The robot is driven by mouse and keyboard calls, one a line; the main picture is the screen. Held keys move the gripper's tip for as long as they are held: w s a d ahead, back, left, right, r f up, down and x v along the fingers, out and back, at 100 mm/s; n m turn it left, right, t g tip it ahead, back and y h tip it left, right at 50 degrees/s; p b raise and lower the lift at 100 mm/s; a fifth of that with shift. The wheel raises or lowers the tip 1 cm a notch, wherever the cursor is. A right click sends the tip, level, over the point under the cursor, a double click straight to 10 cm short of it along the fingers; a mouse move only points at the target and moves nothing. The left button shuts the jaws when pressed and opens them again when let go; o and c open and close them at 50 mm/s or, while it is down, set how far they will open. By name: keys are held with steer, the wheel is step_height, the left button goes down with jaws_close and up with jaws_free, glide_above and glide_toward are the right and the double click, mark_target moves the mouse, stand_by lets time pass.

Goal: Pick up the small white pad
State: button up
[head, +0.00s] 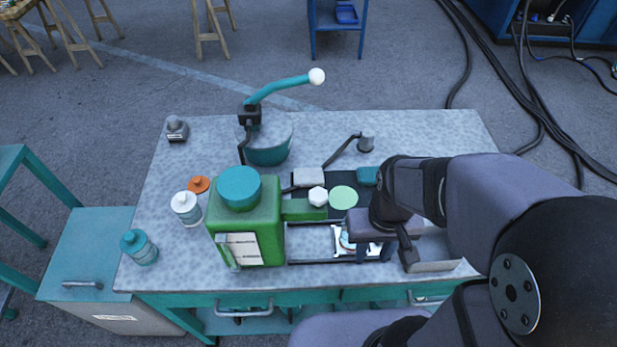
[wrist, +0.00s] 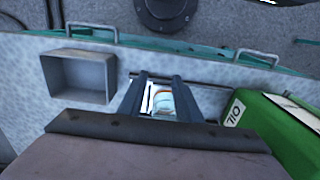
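My gripper (head: 366,252) points down over the front part of the workbench, right of the green oil can. In the wrist view its two dark fingers (wrist: 160,98) are apart. A small white item with pale teal and an orange band (wrist: 161,101) shows between them. It also shows in the head view (head: 346,240), partly covered by my gripper; whether the fingers touch it is unclear. A small whitish rounded pad (head: 309,177) lies farther back, behind a white hexagonal piece (head: 318,196). I cannot tell for certain which is the task's pad.
The green oil can (head: 262,218) with a teal cap stands close to my gripper. A pale green disc (head: 343,197) lies behind it. An open grey metal box (wrist: 78,77) is on the other side. Bottles (head: 186,208) and a teal-handled lever device (head: 268,150) stand left and back.

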steer(key=o, duration=0.9)
